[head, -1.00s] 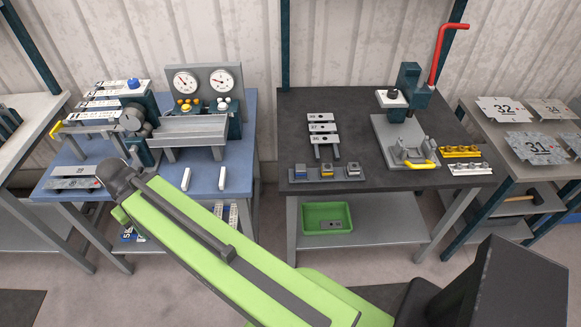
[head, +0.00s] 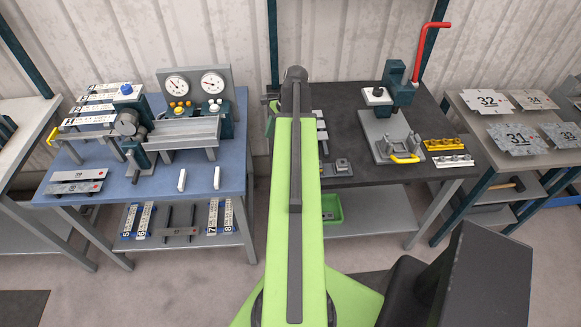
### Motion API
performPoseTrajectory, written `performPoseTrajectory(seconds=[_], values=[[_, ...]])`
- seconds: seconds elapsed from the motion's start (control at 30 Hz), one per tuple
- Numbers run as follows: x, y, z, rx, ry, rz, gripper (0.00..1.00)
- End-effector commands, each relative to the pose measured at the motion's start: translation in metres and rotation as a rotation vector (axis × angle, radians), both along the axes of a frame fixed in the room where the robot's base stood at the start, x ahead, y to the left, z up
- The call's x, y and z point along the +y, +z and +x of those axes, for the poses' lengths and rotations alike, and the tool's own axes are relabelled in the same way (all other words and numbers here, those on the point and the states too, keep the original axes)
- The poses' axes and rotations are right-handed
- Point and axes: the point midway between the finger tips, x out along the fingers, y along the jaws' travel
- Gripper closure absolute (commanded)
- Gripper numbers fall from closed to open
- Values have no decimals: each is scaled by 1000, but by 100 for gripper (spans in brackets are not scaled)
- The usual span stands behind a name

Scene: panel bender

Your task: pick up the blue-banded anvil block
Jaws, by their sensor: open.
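The grey rack (head: 338,174) for the small anvil blocks is on the dark bench, partly covered by my green arm. One greyish block (head: 342,163) shows at its right end; I cannot make out a colour band on it. The blue-banded anvil block is not visible now, and my arm covers the left part of the rack. My gripper (head: 268,102) is mostly hidden behind the end of my arm, over the left edge of the dark bench. It is open, and I see nothing held in it.
A press with a red lever (head: 421,55) stands on the dark bench (head: 360,187), with yellow (head: 443,145) and white (head: 453,161) holders to its right. The blue bench (head: 105,168) at left carries a gauge machine (head: 197,90). A green bin (head: 332,208) sits below, partly covered.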

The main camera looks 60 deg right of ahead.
Motion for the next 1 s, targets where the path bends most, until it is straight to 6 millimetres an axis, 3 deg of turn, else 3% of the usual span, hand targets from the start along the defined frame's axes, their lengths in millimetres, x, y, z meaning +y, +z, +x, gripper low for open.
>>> performPoseTrajectory(seconds=[0.03,0.1,0.2,0.3,0.57,1.0], values=[[-29,10,-28,1,-126,26,38],[-53,15,-59,2,-269,61,38],[-72,20,-88,2,-398,94,38],[-80,21,-101,3,-454,109,38],[-77,5,-100,3,-460,111,38],[-57,-84,-72,3,-458,110,38]])
